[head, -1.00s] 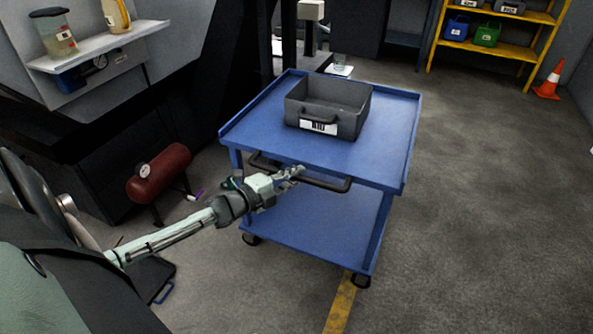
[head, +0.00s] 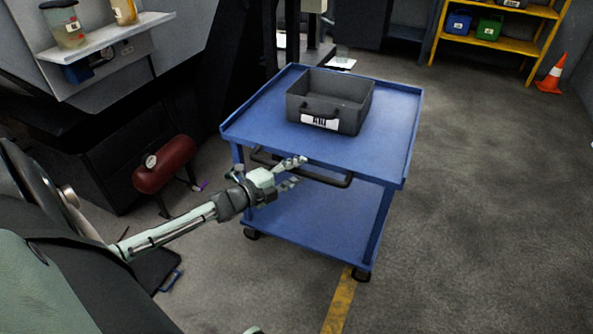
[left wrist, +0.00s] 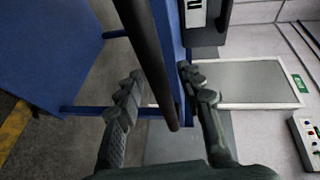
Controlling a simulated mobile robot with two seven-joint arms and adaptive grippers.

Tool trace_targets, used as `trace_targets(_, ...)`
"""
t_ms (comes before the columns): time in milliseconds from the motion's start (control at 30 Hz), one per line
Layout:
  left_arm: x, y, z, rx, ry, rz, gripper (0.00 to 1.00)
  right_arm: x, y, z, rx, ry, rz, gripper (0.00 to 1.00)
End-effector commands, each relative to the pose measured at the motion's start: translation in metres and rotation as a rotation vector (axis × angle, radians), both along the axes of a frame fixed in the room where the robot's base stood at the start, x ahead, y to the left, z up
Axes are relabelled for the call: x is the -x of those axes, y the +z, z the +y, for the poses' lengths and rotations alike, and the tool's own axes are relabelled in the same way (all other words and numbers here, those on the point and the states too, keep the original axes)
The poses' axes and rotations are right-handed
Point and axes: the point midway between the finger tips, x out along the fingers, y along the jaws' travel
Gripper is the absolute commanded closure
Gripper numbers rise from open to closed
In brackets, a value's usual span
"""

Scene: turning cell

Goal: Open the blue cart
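The blue cart (head: 385,150) stands ahead on the floor, with a flat top, a lower shelf and a dark push handle (head: 333,181) along its near side. My left gripper (head: 293,173) is open at the handle's left part, fingers spread. In the left wrist view, the handle (left wrist: 146,50) runs as a dark bar between the two open fingers (left wrist: 163,90); I cannot tell whether they touch it. No drawer or door shows on the cart. My right gripper is not clearly in view; only a small pale piece shows at the bottom edge.
A grey bin (head: 349,117) with a label sits on the cart top. A red tank (head: 165,164) stands on the floor at left. A yellow shelf (head: 490,45) and an orange cone (head: 552,76) are at the back right. The floor right of the cart is clear.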

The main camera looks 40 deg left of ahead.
Motion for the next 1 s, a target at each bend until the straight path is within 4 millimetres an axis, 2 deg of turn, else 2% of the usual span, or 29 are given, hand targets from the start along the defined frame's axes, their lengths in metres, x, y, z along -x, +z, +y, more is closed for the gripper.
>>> trace_targets(200, 0.0, 0.0, 0.0, 0.0, 0.0, 0.0, 0.62, -0.002, 0.0, -0.002, 0.002, -0.001, -0.003, 0.6)
trace_targets(333, 0.009, 0.0, 0.001, 0.001, 0.0, 0.002, 0.62, -0.002, 0.001, -0.002, 0.003, -0.002, -0.003, 0.6)
trace_targets(800, 0.096, 0.017, 0.016, -0.001, 0.001, 0.003, 0.62, -0.001, 0.0, -0.001, 0.002, 0.0, -0.001, 0.6)
trace_targets(1000, 0.114, 0.021, 0.018, 0.001, 0.0, 0.0, 0.62, -0.001, 0.0, -0.001, 0.001, -0.001, 0.0, 0.6)
